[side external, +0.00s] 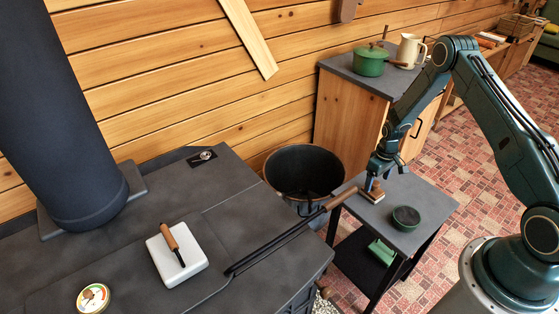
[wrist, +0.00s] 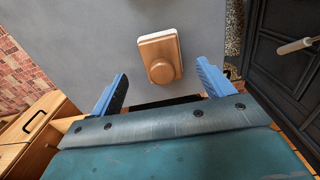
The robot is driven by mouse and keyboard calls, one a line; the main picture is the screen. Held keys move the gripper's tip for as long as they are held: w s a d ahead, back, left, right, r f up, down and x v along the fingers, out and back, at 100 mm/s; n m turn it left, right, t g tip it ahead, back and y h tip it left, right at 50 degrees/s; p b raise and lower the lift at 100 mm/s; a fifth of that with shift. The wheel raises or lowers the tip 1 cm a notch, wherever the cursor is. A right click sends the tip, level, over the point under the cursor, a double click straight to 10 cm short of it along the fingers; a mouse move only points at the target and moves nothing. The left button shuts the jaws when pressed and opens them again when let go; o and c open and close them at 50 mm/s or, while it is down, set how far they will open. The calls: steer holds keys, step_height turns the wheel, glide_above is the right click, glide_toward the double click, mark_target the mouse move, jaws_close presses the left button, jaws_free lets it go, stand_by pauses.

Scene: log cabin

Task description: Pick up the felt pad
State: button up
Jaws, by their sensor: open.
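The felt pad (wrist: 146,49) is a small wooden block with a round knob on top and a thin white layer showing at its lower edges. It lies flat on the grey top of a small side table (side external: 417,184). In the side view the pad (side external: 372,194) is at the table's back left, just below my gripper (side external: 375,184). In the wrist view the blue fingers of my gripper (wrist: 162,72) are spread wide and empty. The pad lies between and slightly beyond their tips, apart from both.
A dark green round tin (side external: 406,217) stands on the same table. A poker with a wooden handle (side external: 341,198) reaches from the stove (side external: 130,225) toward the table's left edge. A black bucket (side external: 303,172) stands behind. A cabinet with a green pot (side external: 370,62) is at the back.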

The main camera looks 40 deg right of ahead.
mark_target(375, 183)
steer(key=shift+w+a+f, duration=0.1)
steer(key=shift+f, duration=1.1)
steer(key=shift+w+a+f, duration=0.1)
steer(key=shift+f, duration=1.1)
steer(key=shift+c, duration=0.2)
steer(key=c, duration=1.1)
